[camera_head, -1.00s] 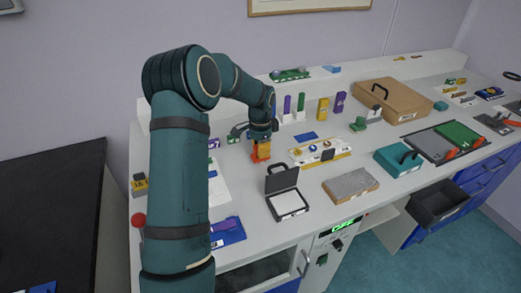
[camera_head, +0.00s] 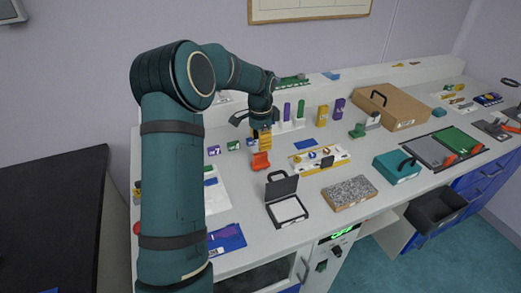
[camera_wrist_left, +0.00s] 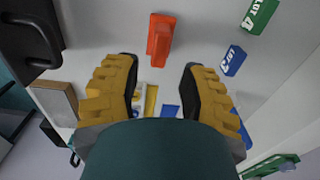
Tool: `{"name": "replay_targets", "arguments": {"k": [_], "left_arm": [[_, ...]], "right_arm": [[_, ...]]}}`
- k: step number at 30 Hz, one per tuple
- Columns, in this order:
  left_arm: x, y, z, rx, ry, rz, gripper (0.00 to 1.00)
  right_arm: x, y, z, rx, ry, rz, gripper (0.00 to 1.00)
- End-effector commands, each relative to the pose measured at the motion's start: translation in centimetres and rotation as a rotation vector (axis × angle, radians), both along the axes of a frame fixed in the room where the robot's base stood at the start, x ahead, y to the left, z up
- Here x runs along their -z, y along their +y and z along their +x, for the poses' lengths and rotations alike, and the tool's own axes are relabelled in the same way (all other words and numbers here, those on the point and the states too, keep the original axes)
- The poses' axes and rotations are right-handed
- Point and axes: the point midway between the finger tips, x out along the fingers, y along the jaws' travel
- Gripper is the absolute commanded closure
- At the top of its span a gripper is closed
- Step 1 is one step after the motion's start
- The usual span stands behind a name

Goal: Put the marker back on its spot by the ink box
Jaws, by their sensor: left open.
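An orange-red upright piece (camera_head: 261,161), perhaps the marker, stands on the white bench behind the open black case (camera_head: 282,187) with a white pad, perhaps the ink box. The piece also shows in the left wrist view (camera_wrist_left: 160,38), beyond my fingertips. My left gripper (camera_head: 265,147) is above and close behind it in the head view. In the left wrist view its yellow fingers (camera_wrist_left: 160,82) are apart with nothing held between them. I cannot tell for sure which object is the marker, and no marked spot is clear. My right gripper is not in view.
Small LOT blocks, one green (camera_wrist_left: 259,15) and one blue (camera_wrist_left: 233,60), lie near the gripper. A white rack (camera_head: 330,164), a speckled block (camera_head: 349,191) and a teal box (camera_head: 397,165) stand to the right. Bare bench surrounds the orange-red piece.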

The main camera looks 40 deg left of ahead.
Motion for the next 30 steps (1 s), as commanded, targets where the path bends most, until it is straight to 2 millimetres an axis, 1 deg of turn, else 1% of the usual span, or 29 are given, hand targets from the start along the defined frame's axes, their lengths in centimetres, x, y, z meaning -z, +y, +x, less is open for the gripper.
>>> {"name": "replay_targets", "arguments": {"k": [1,3,6,9,14,30], "left_arm": [[-1.3,0.0,0.0,0.000,-0.002,0.001,0.58],[-2.5,0.0,0.0,0.000,-0.001,0.000,0.58],[-3.8,0.0,0.0,0.001,-0.001,0.000,0.58],[-4.7,0.0,0.0,0.001,0.000,0.000,0.58],[-5.2,0.0,0.0,0.001,0.001,0.000,0.58],[-5.1,0.0,0.0,0.000,0.001,0.000,0.58]], "right_arm": [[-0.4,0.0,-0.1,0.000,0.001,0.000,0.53],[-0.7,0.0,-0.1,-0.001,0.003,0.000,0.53],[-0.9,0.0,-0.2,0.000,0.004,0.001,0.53],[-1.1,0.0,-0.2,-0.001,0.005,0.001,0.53],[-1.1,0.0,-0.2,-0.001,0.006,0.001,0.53],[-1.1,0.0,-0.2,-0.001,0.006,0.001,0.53]]}}
